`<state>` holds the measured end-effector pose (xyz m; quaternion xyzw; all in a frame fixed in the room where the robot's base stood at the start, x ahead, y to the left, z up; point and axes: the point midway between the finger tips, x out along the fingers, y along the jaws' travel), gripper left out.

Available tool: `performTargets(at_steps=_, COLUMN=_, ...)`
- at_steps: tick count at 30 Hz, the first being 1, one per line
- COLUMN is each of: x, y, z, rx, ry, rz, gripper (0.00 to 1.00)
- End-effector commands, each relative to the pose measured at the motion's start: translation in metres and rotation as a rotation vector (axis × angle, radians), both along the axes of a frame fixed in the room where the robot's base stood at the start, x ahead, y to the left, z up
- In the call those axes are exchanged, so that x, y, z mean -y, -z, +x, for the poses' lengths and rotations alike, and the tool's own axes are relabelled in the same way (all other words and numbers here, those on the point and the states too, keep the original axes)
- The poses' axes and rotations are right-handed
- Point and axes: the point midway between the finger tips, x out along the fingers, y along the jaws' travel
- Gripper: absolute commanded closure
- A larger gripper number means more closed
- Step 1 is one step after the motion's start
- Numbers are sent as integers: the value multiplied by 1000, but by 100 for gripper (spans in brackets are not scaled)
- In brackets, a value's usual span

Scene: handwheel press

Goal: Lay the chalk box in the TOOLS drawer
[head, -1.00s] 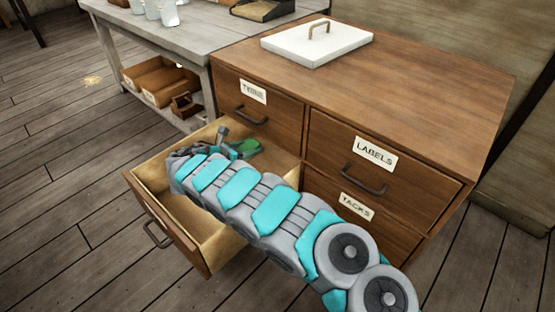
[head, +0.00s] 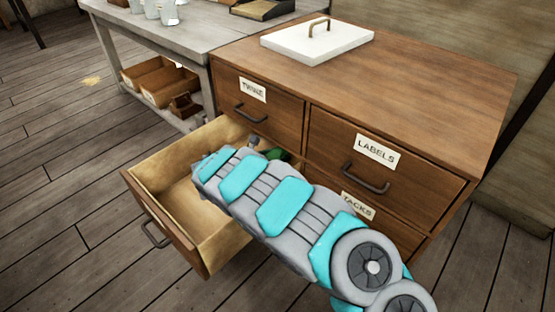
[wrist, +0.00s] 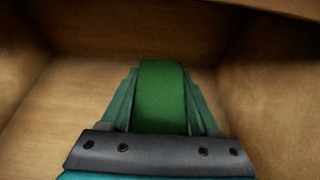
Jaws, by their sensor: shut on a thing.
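The chalk box is green and shows in the wrist view (wrist: 162,98) between the two fingers of my gripper (wrist: 163,82), which is shut on it. In the head view only a small green part of the chalk box (head: 277,154) shows past my arm, at the back right of the open drawer (head: 205,243). That drawer is the lower left one; its label is not in sight. In the wrist view the drawer's wooden floor and walls (wrist: 275,90) surround the box. I cannot tell whether the box touches the floor.
The closed drawers TWINE (head: 257,108), LABELS (head: 375,165) and TACKS (head: 357,206) surround the open one. A white lid with a handle (head: 317,42) lies on the cabinet top. A grey workbench (head: 170,38) stands behind. The drawer's front left part is empty.

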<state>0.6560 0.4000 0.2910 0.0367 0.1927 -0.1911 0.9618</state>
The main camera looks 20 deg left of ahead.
Motion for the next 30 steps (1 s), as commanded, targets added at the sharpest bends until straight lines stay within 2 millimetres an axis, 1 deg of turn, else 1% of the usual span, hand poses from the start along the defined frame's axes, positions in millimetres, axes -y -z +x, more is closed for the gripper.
performTargets(at_steps=1, x=0, y=10, z=0, rx=-1, ry=0, rz=0, gripper=99)
performTargets(at_steps=3, x=-1, y=13, z=0, rx=1, ry=-1, rz=1, gripper=99)
performTargets(at_steps=11, x=-1, y=13, z=0, rx=3, ry=0, rz=1, gripper=99)
performTargets(at_steps=27, x=-1, y=25, z=0, rx=1, ry=-1, rz=1, gripper=99)
performTargets(at_steps=28, x=-1, y=25, z=0, rx=1, ry=-1, rz=0, gripper=34)
performTargets(at_steps=30, x=-1, y=26, z=-1, rx=0, ry=-1, rz=0, gripper=27)
